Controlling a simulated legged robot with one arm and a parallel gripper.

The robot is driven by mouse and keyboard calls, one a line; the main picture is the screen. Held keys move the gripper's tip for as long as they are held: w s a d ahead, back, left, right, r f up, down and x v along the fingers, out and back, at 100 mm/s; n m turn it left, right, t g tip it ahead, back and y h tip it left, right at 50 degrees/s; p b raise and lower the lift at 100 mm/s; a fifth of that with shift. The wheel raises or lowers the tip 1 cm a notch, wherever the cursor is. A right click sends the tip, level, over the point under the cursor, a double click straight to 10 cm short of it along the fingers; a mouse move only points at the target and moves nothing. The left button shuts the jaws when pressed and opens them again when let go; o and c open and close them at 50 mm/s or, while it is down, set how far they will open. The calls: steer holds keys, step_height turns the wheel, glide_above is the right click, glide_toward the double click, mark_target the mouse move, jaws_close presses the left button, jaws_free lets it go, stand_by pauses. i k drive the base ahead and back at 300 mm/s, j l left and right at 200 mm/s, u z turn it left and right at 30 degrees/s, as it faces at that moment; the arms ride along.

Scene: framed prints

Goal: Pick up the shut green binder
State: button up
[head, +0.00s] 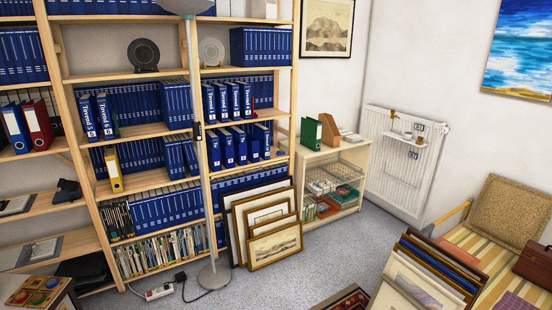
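A green binder (312,133) stands upright on top of a low light-wood shelf unit (345,154), near its left end. Its spine faces forward, with a pale label on it, and it looks shut. A brown magazine holder (328,128) stands just right of it. Another narrow green edge (115,125) shows among blue binders on the tall shelves; I cannot tell what it is. My gripper is not in view.
Tall wooden shelves (295,70) full of blue binders stand left of the low unit. Framed prints (275,245) lean on the floor in front. A lamp pole (203,180) and cable stand at centre left. Grey carpet (345,255) is partly free before the low unit.

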mark_target(312, 129)
steer(key=i+u, duration=0.1)
steer(key=i, duration=0.9)
steer(key=i+l+u, duration=0.1)
steer(key=i, duration=0.9)
steer(key=i+l+z, duration=0.15)
steer(key=i+z, duration=0.2)
steer(key=i, duration=0.2)
steer(key=i+z, duration=0.3)
steer(key=i, duration=0.25)
steer(key=i+j+z, duration=0.1)
steer(key=i+z, duration=0.25)
steer(key=i, duration=0.2)
steer(key=i+j+z, duration=0.3)
steer(key=i, duration=0.2)
steer(key=i+z, duration=0.25)
steer(key=i, duration=0.25)
